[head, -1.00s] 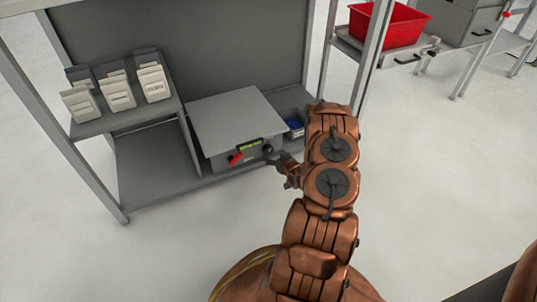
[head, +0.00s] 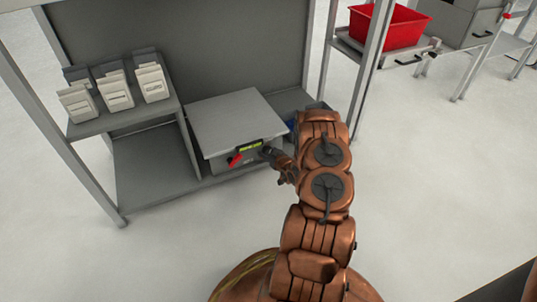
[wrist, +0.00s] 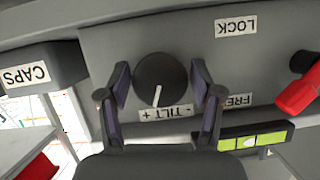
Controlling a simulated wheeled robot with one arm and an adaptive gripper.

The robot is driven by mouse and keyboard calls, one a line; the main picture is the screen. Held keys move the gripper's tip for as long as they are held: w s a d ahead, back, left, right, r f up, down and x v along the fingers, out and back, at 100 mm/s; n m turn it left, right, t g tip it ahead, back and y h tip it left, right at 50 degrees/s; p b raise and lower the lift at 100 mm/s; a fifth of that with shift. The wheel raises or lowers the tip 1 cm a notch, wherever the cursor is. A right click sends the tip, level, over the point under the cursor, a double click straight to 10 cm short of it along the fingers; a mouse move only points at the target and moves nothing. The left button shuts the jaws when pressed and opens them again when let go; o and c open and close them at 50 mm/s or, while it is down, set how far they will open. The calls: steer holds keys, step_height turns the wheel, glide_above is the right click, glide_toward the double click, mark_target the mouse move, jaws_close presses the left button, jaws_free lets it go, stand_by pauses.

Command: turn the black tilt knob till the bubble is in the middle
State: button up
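The black tilt knob (wrist: 162,80) is on the front of a grey box with a flat top plate (head: 238,122). Its white pointer line points down, slightly left, toward the upside-down "TILT" label (wrist: 165,113). My gripper (wrist: 161,78) is open, with one finger on each side of the knob; I cannot tell whether they touch it. In the head view my gripper (head: 271,156) is at the box front and hides the knob.
A red lever (wrist: 298,94) is on the box front, right of the knob in the wrist view, near "LOCK" and "FREE" labels. A bin labelled "CAPS" (wrist: 38,68) is on the other side.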

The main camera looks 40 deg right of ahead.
steer(key=c, duration=0.8)
steer(key=shift+a+n+h+p, duration=0.1)
steer(key=shift+n+h+p, duration=0.35)
steer(key=shift+n, duration=0.45)
steer(key=shift+n+g+h, duration=0.3)
steer(key=shift+n+h, duration=0.25)
steer(key=shift+n, duration=0.15)
steer(key=o, duration=1.2)
steer(key=shift+c, duration=0.2)
steer(key=v, duration=1.2)
